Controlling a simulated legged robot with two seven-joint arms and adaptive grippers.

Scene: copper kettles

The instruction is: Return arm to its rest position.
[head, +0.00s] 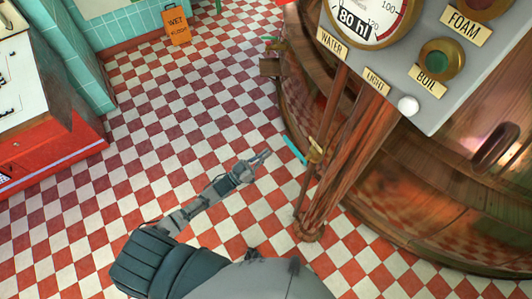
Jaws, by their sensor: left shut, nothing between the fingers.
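My left gripper (260,158) is at the end of my grey arm, which comes up from the lower left of the head view. It is shut and empty, over the red and white checkered floor. Its tip points up and to the right, toward the wooden post with the brass fitting, and appears apart from it. My right gripper is not in view.
A grey control panel (403,72) with a gauge, a green BOIL button and labels stands at upper right on a wooden post (335,175). A copper kettle (450,190) is behind it. An orange wet-floor sign (176,26) stands at the back. The checkered floor (130,160) at left is clear.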

